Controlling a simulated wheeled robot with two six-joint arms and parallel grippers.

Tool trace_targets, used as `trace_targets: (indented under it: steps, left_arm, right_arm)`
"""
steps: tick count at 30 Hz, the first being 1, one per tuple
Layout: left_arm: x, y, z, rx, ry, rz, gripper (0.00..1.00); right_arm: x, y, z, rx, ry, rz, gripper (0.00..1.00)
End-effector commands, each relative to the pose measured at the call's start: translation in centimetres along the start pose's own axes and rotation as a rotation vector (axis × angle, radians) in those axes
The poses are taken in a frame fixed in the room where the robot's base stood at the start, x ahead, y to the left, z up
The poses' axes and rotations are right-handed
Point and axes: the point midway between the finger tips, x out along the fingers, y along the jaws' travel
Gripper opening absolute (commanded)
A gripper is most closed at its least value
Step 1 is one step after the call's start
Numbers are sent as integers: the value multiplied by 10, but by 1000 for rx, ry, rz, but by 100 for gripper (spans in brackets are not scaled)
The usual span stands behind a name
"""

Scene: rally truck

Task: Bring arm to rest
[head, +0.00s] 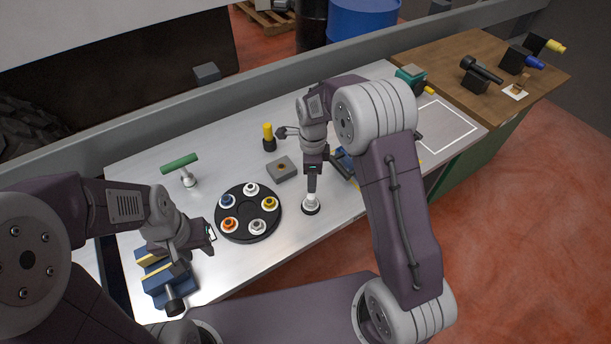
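My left gripper (212,234) is at the left edge of the round black tray (244,237), above the bench. The piece stands upright on the bench. My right forearm hides part of the bench behind it.
The metal bench (330,240) holds a green-handled tool (180,162), a grey block (282,168), a yellow-topped post (268,135) and a blue vise (155,278) below my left gripper. A wooden table (450,62) with several tools adjoins at right.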

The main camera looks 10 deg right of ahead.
Motion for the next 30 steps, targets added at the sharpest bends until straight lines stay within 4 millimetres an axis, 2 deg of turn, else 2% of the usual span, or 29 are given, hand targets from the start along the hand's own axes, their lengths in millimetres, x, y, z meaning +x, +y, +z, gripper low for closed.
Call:
trace_targets:
  steps: [6, 9, 11, 13, 17, 21, 24, 27, 30]
  left_arm:
    - [2, 0, 0, 0, 0, 0, 36]
    - [6, 0, 1, 0, 0, 0, 36]
    - [10, 0, 1, 0, 0, 0, 36]
    - [14, 0, 2, 0, 0, 0, 36]
    - [20, 0, 2, 0, 0, 0, 36]
    - [22, 0, 2, 0, 0, 0, 36]
    - [21, 0, 2, 0, 0, 0, 36]
    - [21, 0, 2, 0, 0, 0, 36]
    - [21, 0, 2, 0, 0, 0, 36]
  right_arm:
    - [-1, -2, -2, 5, -2, -5, 54]
    - [-23, -11, -5, 21, -21, -61, 54]
    - [-38, -2, -15, 37, -27, -79, 54]
    - [-49, 22, -30, 17, -31, -91, 54]
    - [-51, 78, -55, -335, -19, -111, 54]
    - [-36, 131, -73, -828, 7, -111, 54]
    - [-22, 161, -80, -1198, 20, -94, 54]
    - [-13, 173, -83, -1492, 29, -85, 54]
    - [-13, 167, -81, -1672, 52, -104, 54]
